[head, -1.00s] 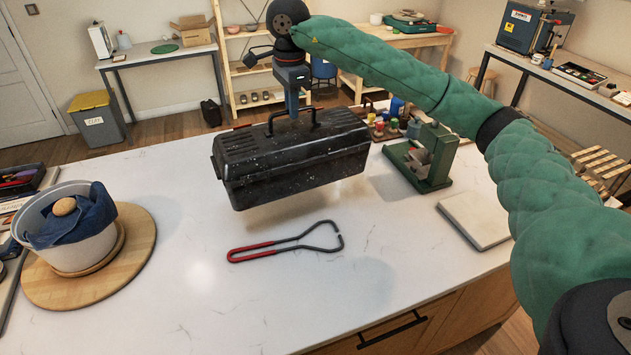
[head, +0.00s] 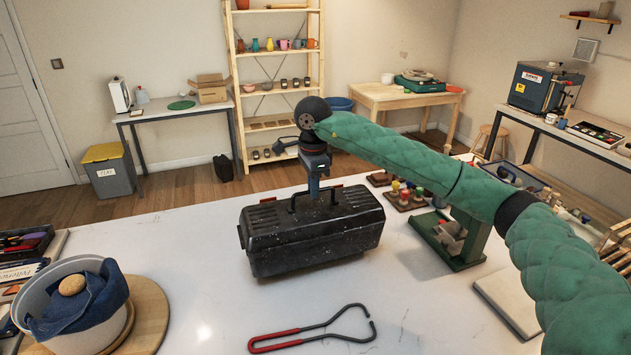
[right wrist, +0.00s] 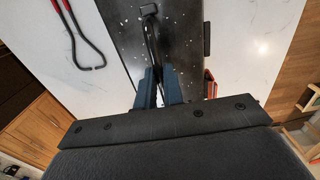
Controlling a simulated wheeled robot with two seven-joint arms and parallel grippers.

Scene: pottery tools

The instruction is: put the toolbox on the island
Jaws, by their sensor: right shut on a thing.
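A black, white-speckled toolbox (head: 315,238) is at the middle of the white island top (head: 200,300), level. Whether its underside touches the surface I cannot tell for sure; little or no gap shows. My right gripper (head: 314,190) is above it, shut on its top handle. In the right wrist view the toolbox lid (right wrist: 172,45) lies under the blue fingers (right wrist: 160,88), which close around the handle. My left gripper is not in view.
Red-handled tongs (head: 310,330) lie in front of the toolbox. A bucket with blue cloth (head: 75,305) stands on a round wooden board (head: 150,310) at left. A green press (head: 450,240), paint jars (head: 400,192) and a pale slab (head: 508,295) are at right. Clear surface lies left of the toolbox.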

